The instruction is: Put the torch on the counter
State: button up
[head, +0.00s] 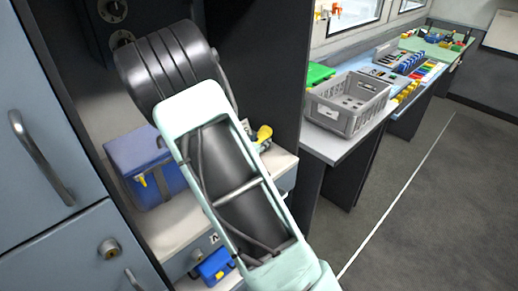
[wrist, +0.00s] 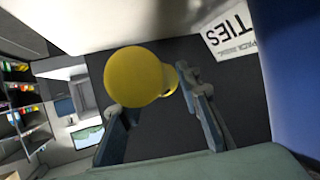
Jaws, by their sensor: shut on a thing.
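The yellow torch (wrist: 138,77) shows its round end between the fingers of my gripper (wrist: 152,92) in the wrist view. My gripper is shut on it. In the head view a yellow end of the torch (head: 265,133) shows just right of my arm; my arm hides most of the gripper there. A pale counter surface (head: 172,226) lies in the niche below and behind my arm. A pale surface (wrist: 90,18) also fills the top of the wrist view; I cannot tell whether the torch touches it.
A blue box (head: 143,165) stands on the niche surface, left of my arm. A smaller blue case (head: 214,266) is lower down. At right, a long worktop (head: 330,146) carries a grey crate (head: 348,103) and several coloured items. The floor (head: 400,210) beside it is clear.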

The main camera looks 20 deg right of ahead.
notch_tip(320, 180, down, 3)
jog(key=shift+f, duration=0.1)
jog(key=shift+f+b, duration=0.6)
jog(key=shift+b, duration=0.1)
jog(key=o, duration=1.3)
jog(key=shift+o, duration=0.2)
jog(key=shift+r+p, duration=0.6)
jog(key=shift+r, duration=0.05)
jog(key=v, duration=1.2)
